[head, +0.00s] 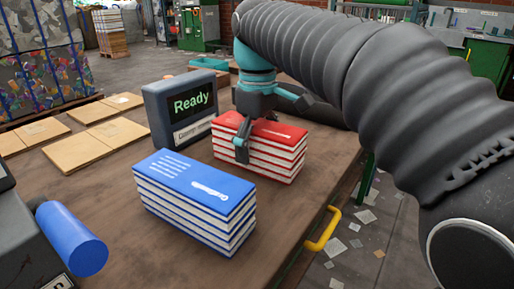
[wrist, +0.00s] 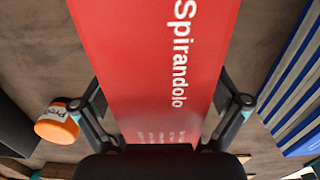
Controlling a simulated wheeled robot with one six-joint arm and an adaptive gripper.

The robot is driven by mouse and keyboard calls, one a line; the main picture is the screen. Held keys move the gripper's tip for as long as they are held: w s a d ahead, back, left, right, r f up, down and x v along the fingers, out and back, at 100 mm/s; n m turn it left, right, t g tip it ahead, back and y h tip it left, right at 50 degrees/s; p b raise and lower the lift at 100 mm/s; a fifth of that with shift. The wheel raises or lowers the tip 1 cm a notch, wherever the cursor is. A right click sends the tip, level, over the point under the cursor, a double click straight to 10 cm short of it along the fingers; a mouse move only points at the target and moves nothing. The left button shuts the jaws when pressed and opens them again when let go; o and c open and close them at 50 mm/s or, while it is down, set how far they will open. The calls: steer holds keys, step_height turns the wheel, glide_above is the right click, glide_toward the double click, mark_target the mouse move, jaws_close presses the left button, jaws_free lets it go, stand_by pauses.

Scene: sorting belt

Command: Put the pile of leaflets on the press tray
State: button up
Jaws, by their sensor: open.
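A red pile of leaflets or booklets (head: 285,135) with white edges lies on the brown table, its top marked "Spirandolo" in the wrist view (wrist: 160,60). A similar blue pile (head: 190,195) lies in front of it; its side shows at the right of the wrist view (wrist: 297,90). My gripper (head: 258,132) is over the red pile with its fingers open, one on each side of it in the wrist view (wrist: 163,110). In the head view one finger shows at the near side; the other is hidden. I cannot pick out a press tray for certain.
A grey display reading "Ready" (head: 188,107) stands behind the piles, close to the red one. Flat tan boards (head: 97,144) lie at the left. A blue cylinder (head: 75,240) is at the front left. An orange cylinder (wrist: 57,122) shows in the wrist view. A yellow handle (head: 323,232) is on the table edge.

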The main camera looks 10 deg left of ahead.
steer(key=shift+f, duration=0.2)
steer(key=shift+r, duration=0.1)
steer(key=c, duration=1.7)
